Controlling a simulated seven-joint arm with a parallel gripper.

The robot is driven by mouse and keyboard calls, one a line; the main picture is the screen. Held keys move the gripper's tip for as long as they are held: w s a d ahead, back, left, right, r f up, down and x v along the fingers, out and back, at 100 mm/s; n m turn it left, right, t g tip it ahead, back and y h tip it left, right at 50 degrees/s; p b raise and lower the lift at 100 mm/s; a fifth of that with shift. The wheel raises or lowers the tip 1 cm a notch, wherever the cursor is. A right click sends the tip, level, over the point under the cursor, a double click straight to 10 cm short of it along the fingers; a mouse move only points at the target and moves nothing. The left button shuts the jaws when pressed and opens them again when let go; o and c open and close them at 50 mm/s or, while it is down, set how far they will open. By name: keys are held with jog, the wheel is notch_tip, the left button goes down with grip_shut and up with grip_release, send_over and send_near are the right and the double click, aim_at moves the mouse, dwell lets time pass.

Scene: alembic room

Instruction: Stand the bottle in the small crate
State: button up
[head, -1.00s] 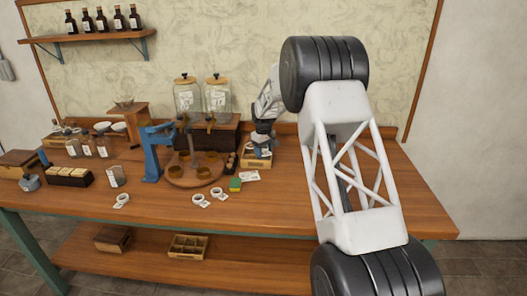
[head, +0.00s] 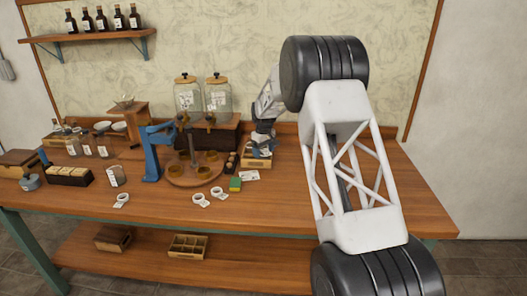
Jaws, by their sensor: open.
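A small wooden crate (head: 256,162) stands on the bench, right of the dark wooden stand with the glass jars. My gripper (head: 262,149) is open, low over this crate. Its fingers are small in the head view and overlap the crate's opening. I cannot make out a bottle at the fingers or in this crate, as my gripper covers much of it. Several small brown bottles (head: 103,147) stand at the left of the bench, and several dark bottles (head: 102,20) stand on the wall shelf.
A round wooden tray (head: 187,181) with cups and a blue press (head: 151,155) stand left of the crate. The bench's right part is mostly clear.

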aim_at(264, 149)
notch_tip(264, 149, up, 12)
dwell(0.7)
jog(key=shift+r, duration=0.15)
dwell(0.6)
jog(key=s+d+r+m, duration=0.1)
jog(key=s+d+r, duration=0.5)
jog(key=s, duration=0.5)
jog(key=s+d+r+m+t, duration=0.1)
jog(key=s+d+r+m, duration=0.1)
jog(key=s+d+r, duration=0.6)
jog(key=s+d+r+m, duration=0.1)
jog(key=s+d+r, duration=0.25)
jog(key=s, duration=0.95)
jog(key=s+d+f+m, duration=0.1)
jog(key=s+d+f, duration=0.1)
jog(key=s, duration=1)
jog(key=s+d+f+m+t, duration=0.1)
jog(key=s+d+f+m, duration=0.1)
jog(key=s, duration=1.1)
jog(key=s+d+f+m, duration=0.2)
jog(key=s+d+f, duration=0.2)
jog(key=s, duration=0.9)
jog(key=shift+s+d+t, duration=0.2)
jog(key=shift+d+t, duration=0.1)
jog(key=shift+d, duration=0.55)
